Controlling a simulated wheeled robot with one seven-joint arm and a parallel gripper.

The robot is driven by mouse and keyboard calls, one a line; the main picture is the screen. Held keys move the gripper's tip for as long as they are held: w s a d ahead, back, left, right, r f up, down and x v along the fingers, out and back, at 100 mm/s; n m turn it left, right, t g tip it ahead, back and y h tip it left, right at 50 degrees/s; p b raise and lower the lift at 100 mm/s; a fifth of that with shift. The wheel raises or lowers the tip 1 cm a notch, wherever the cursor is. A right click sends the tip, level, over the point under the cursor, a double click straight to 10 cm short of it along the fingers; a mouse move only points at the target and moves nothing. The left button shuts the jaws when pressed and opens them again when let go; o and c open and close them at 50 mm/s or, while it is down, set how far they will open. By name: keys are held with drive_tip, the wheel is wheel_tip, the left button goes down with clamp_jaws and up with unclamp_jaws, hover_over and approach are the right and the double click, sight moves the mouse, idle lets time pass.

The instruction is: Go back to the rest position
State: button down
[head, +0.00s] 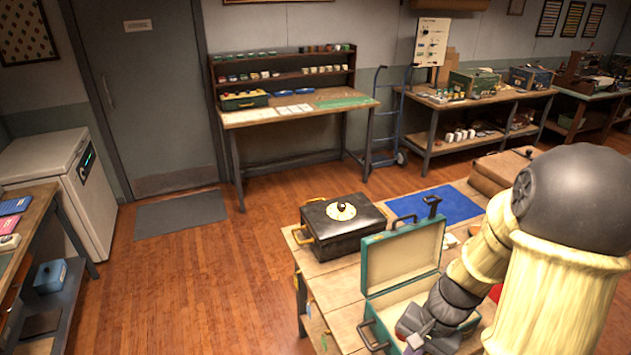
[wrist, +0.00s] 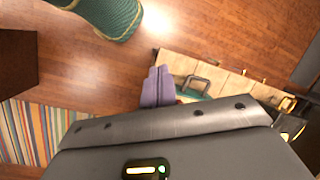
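My gripper shows low in the head view (head: 425,330), in front of and above the open teal case. In the wrist view its two pale purple fingers (wrist: 158,86) lie side by side, closed, with nothing visible between them. The teal case (head: 402,258) stands on the wooden table with its lid up; my arm hides much of its inside. In the wrist view a dark handle (wrist: 197,84) and a strip of teal show just beyond the fingers.
A black case with a round dial (head: 343,222) and a blue mat (head: 435,204) are on the same table (head: 340,305). A brown case (head: 500,170) is behind my arm. Wooden floor (head: 215,270) is clear to the left, up to a white cabinet (head: 60,180).

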drive_tip(key=a+r+n+t+h+b, duration=0.1)
drive_tip(key=a+r+n+t+h, duration=0.2)
drive_tip(key=n, duration=0.4)
wheel_tip(320, 180, up, 3)
drive_tip(key=shift+a+f, duration=0.1)
drive_tip(key=shift+a, duration=0.35)
